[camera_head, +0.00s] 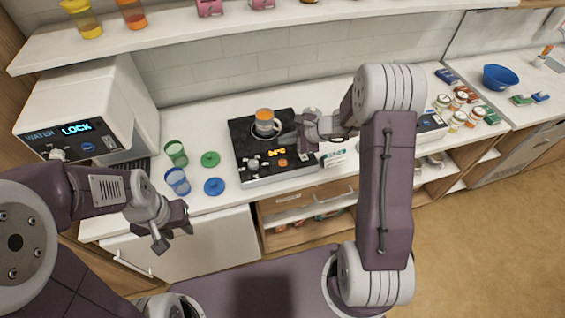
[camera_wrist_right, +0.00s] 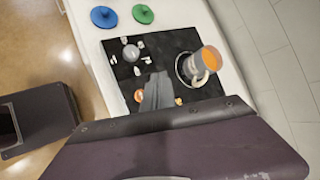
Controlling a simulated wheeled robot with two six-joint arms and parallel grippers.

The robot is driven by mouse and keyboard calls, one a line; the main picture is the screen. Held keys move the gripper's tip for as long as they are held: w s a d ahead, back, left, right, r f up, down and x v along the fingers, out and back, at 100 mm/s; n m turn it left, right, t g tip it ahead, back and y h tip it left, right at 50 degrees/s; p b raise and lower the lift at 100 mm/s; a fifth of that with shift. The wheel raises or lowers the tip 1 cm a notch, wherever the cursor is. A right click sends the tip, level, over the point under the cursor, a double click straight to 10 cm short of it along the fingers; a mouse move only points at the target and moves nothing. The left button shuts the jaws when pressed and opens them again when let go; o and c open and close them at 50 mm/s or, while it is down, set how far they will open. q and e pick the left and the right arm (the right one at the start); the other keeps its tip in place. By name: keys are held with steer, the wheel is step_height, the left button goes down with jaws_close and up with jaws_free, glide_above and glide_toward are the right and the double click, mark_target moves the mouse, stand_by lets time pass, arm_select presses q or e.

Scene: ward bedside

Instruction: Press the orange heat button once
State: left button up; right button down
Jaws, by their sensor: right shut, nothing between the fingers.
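The orange heat button (camera_head: 283,162) is a small round spot near the front of the black hot plate (camera_head: 246,131). In the right wrist view the button (camera_wrist_right: 139,96) shows just left of the fingertips. An orange lit display (camera_head: 277,152) sits behind it. My right gripper (camera_head: 301,136) is shut and empty, above the right side of the plate. In the wrist view its fingers (camera_wrist_right: 157,90) point over the plate, between button and display; the height gap cannot be told. My left gripper (camera_head: 173,226) is open and empty in front of the counter, away from the plate.
A mug of orange-brown liquid (camera_head: 265,124) stands on the plate. Green and blue cups (camera_head: 177,181) and lids (camera_head: 213,187) stand left. A water dispenser (camera_head: 85,110) is at far left; jars (camera_head: 458,102) stand right.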

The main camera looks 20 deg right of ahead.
steer(key=b, duration=0.6)
glide_above(285, 163)
step_height(285, 163, down, 8)
steer(key=shift+s+f, duration=0.1)
steer(key=shift+s, duration=0.05)
steer(key=shift+f+b, duration=0.4)
steer(key=shift+f, duration=0.05)
steer(key=shift+r, duration=0.1)
stand_by(1.1)
steer(key=shift+f+b, duration=0.4)
steer(key=shift+b, duration=0.25)
